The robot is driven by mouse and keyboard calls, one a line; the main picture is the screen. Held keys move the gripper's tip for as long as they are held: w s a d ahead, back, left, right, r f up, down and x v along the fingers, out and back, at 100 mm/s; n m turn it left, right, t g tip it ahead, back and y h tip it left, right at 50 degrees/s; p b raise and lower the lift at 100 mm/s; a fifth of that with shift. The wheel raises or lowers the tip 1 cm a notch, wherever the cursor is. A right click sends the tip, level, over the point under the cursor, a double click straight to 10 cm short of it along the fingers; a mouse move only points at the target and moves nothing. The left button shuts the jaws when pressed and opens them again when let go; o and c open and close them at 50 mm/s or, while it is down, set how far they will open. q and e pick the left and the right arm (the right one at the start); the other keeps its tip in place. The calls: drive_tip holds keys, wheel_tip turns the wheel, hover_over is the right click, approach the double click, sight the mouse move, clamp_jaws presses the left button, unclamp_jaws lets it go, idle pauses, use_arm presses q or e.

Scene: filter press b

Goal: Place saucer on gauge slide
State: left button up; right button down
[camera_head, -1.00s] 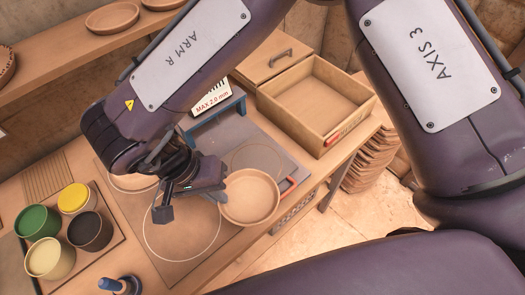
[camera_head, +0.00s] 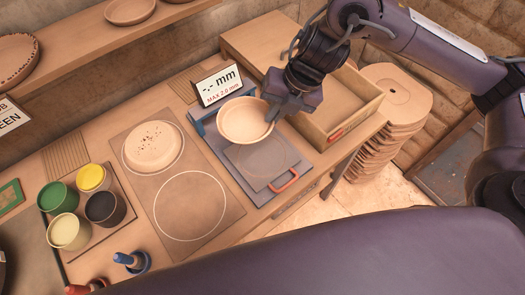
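My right gripper (camera_head: 279,112) is shut on the near right rim of a shallow tan saucer (camera_head: 243,120). It holds the saucer over the far part of the gauge. The gauge slide (camera_head: 256,163) is a grey plate with a faint ring marking and a red handle (camera_head: 284,182) at its near end. The saucer overlaps the far edge of the slide in the picture; its height above it is hard to tell. The gauge display (camera_head: 219,86) behind reads "-.- mm" and "MAX 2.0 mm". My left gripper is not in view.
A speckled dish (camera_head: 153,148) sits in the upper ring of the mat, and the lower ring (camera_head: 190,206) is empty. Several coloured cups (camera_head: 105,208) stand at left. An open wooden box (camera_head: 345,108) lies right of the gauge, beside stacked boards (camera_head: 394,104).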

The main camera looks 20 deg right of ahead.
drive_tip(key=d+m, duration=0.2)
drive_tip(key=d, duration=0.1)
drive_tip(key=b, duration=0.4)
hover_over(278, 158)
drive_tip(key=d, duration=0.1)
drive_tip(key=shift+m+t+h, duration=0.4)
drive_tip(key=f, duration=1)
drive_tip(key=s+f, duration=0.1)
drive_tip(key=f, duration=0.4)
drive_tip(key=shift+d+f, duration=0.1)
wheel_tip(278, 158, down, 4)
drive_tip(key=shift+r+p, duration=0.1)
drive_tip(key=shift+p, duration=0.2)
drive_tip(key=shift+w+f, duration=0.1)
drive_tip(key=shift+f, duration=0.45)
drive_tip(key=c, duration=1.9)
unclamp_jaws()
drive_tip(key=shift+r, duration=0.1)
